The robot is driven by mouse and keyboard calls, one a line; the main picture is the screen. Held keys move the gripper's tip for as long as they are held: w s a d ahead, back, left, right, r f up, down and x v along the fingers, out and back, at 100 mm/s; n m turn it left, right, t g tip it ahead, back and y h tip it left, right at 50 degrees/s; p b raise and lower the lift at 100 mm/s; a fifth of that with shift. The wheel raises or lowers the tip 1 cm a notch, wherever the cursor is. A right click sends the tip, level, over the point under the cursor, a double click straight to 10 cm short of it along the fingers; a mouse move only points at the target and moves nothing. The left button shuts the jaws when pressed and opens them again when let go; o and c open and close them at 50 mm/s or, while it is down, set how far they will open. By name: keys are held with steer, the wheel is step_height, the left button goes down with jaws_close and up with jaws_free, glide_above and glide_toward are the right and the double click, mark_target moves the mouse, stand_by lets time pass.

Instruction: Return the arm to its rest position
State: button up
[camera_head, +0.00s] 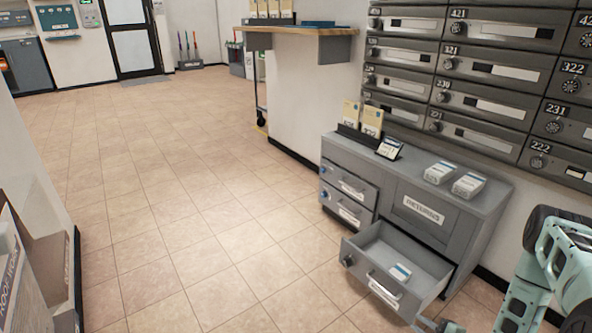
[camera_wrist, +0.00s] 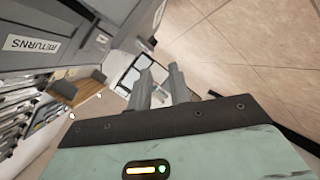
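My teal arm (camera_head: 562,262) is at the right edge of the head view, beside the grey cabinet, with its lower part cut off by the frame. In the wrist view my gripper (camera_wrist: 158,67) has its two grey fingers apart with nothing held between them. The gripper cannot be made out clearly in the head view; a teal part of my arm shows at the bottom edge near the open drawer.
The grey returns cabinet (camera_head: 418,207) has its lower drawer (camera_head: 424,284) pulled open, with a small white-and-blue box (camera_head: 400,273) inside. Two similar boxes (camera_head: 439,173) lie on top. Mailboxes (camera_head: 485,106) line the wall. Tiled floor (camera_head: 165,200) at left is clear.

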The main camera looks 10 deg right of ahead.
steer(key=w+a+r+g, duration=0.5)
steer(key=w+r, duration=0.6)
steer(key=w, duration=0.2)
steer(key=a+r+m+g, duration=0.2)
steer(key=a+r+g, duration=0.1)
steer(key=a+r, duration=0.95)
steer(key=s+a+r+m+g, duration=0.2)
steer(key=s+a+r+g, duration=0.1)
steer(key=s+a+r, duration=0.7)
steer(key=s+a+r+m+g+h, duration=0.1)
steer(key=s+a+r, duration=0.1)
steer(key=s+r, duration=0.5)
steer(key=s+a+r+m+g+h, duration=0.15)
steer(key=s+r, duration=0.25)
steer(key=s, duration=0.7)
step_height(320, 180, up, 36)
steer(key=p, duration=3.7)
steer(key=shift+a+f+n, duration=0.25)
steer(key=shift+a+n, duration=0.15)
steer(key=shift+n, duration=0.05)
